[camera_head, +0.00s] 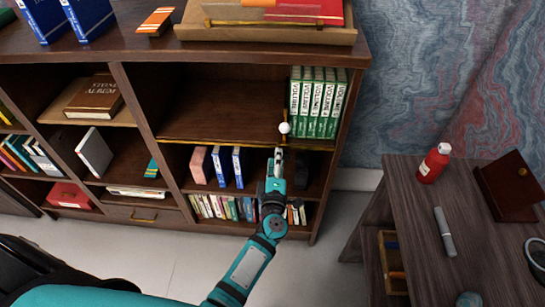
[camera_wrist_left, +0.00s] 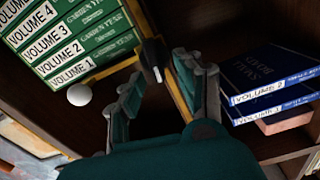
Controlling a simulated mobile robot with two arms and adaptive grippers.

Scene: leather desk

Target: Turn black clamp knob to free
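The black clamp knob (camera_wrist_left: 151,58), with a pale tip, sits on a brass bar (camera_wrist_left: 112,72) beside the green volumes in the left wrist view. A white ball (camera_wrist_left: 79,95) ends this bar; the ball (camera_head: 284,127) also shows in the head view at the shelf's front edge. My left gripper (camera_head: 278,153) reaches up to that edge just below the ball. In the left wrist view its fingers (camera_wrist_left: 160,78) are apart, with the knob just beyond the gap between their tips. I cannot tell whether they touch it. In the head view the gripper hides the knob. My right gripper is out of view.
Green volumes (camera_head: 318,100) stand upright at the shelf's right end. The shelf left of them is bare. Blue volumes (camera_head: 237,166) stand on the shelf below, close to my left gripper. A side desk (camera_head: 430,210) with a red bottle (camera_head: 433,163) stands at right.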

